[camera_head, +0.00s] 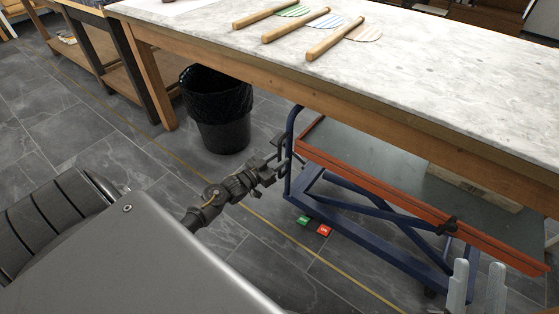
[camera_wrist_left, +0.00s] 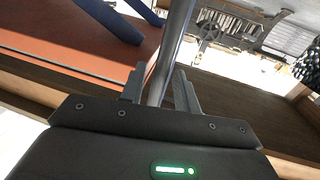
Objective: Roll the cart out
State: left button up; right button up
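The cart has a blue frame (camera_head: 345,190), an orange-red rimmed top (camera_head: 380,185) and a blue upright handle (camera_head: 289,140) at its left end. Much of the cart is under the table. My left gripper (camera_head: 281,152) is at the handle, and in the left wrist view the handle bar (camera_wrist_left: 171,50) passes between its two fingers (camera_wrist_left: 160,88). Whether the fingers press on the bar is unclear. In the left wrist view the orange rim (camera_wrist_left: 90,62) is at the upper left. My right gripper (camera_head: 476,287) is at the bottom right, its two fingers apart with nothing between them.
A marble-topped wooden table (camera_head: 420,75) stands over the cart, with several rolling pins and coloured discs on it. A black bin (camera_head: 220,125) stands left of the cart. Green (camera_head: 304,221) and red (camera_head: 324,230) pieces and a yellow line (camera_head: 270,219) lie on the grey floor.

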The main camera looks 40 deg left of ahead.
pick_arm(q)
jog(key=shift+w+d, duration=0.1)
jog(key=shift+w, duration=0.3)
jog(key=shift+c, duration=0.3)
grip_shut()
